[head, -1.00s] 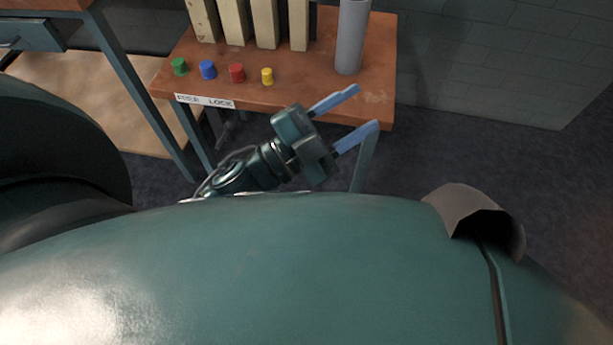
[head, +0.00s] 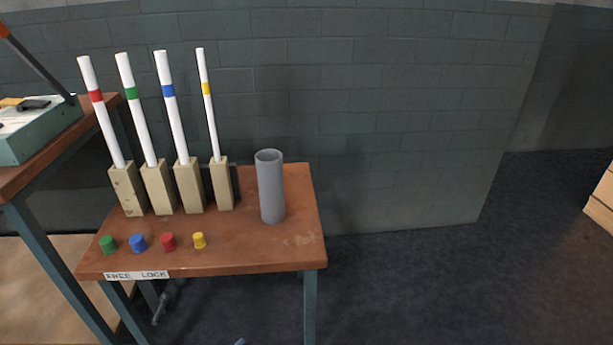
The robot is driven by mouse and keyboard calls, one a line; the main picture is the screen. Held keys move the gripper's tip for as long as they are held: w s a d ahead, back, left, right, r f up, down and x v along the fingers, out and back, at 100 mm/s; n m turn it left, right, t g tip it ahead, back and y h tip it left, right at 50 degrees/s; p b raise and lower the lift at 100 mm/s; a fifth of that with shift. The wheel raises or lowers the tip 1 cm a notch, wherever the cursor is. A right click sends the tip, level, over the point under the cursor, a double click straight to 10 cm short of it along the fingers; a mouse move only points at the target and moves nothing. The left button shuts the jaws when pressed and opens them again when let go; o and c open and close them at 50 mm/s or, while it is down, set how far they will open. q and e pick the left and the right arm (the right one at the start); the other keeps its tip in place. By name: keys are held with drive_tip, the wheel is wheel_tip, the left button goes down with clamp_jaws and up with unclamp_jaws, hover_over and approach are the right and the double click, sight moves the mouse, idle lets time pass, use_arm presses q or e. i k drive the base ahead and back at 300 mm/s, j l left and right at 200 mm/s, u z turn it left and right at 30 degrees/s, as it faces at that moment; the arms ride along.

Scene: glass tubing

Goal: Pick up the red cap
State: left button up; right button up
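The red cap (head: 169,241) sits on the front part of a small brown wooden table (head: 240,258). It stands in a row between the blue cap (head: 138,242) on its left and the yellow cap (head: 199,240) on its right. The green cap (head: 109,244) is at the left end of the row. Only a small light blue tip (head: 240,342), which looks like a gripper finger, shows at the bottom edge of the head view, below the table front. The rest of that gripper is out of view, and no other gripper shows.
Behind the caps, several wooden blocks (head: 159,190) hold white tubes with coloured bands. A grey cylinder (head: 271,187) stands to their right. A "FREE LOCK" label (head: 137,275) is on the table's front edge. A workbench (head: 40,160) stands at left. The table's right front is clear.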

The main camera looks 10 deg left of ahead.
sight(167, 240)
drive_tip(key=k, duration=0.9)
